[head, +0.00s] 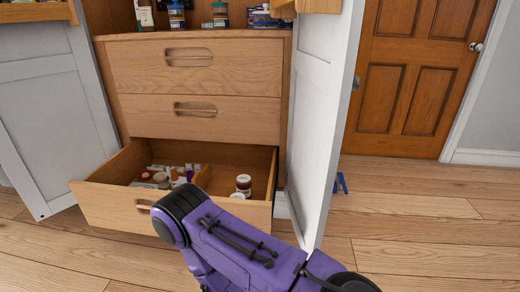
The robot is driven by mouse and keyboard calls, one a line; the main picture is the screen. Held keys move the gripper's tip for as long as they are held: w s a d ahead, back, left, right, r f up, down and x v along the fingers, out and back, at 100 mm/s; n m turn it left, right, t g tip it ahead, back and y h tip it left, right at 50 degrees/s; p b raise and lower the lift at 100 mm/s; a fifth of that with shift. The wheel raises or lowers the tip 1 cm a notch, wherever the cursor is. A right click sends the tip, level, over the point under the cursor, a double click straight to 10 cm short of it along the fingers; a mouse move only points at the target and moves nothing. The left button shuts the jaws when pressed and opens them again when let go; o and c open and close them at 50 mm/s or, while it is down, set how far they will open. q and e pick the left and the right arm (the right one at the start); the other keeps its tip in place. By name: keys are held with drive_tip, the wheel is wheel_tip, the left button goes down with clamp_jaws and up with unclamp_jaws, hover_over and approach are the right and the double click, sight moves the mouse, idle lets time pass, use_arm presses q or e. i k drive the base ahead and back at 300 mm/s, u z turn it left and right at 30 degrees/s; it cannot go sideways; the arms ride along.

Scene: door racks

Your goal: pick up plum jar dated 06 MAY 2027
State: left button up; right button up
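No jar can be told as the plum jar, and no date can be read at this size. Small jars stand in the open bottom drawer (120,207). A jar with a pale lid and dark sides (243,184) is in its right part, with another lid (237,195) close in front of it. Several small jars and bottles (162,178) cluster in the left part. A purple arm of mine crosses the drawer's front and hides part of it. Neither gripper is in view.
Two closed drawers (190,80) sit above the open one. Bottles and jars (177,17) stand on the shelf above. White cabinet doors stand open at left (50,120) and right (318,110). A blue object (341,183) lies on the floor near the wooden door (410,85).

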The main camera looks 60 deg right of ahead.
sight(244, 183)
drive_tip(key=z, duration=1.85)
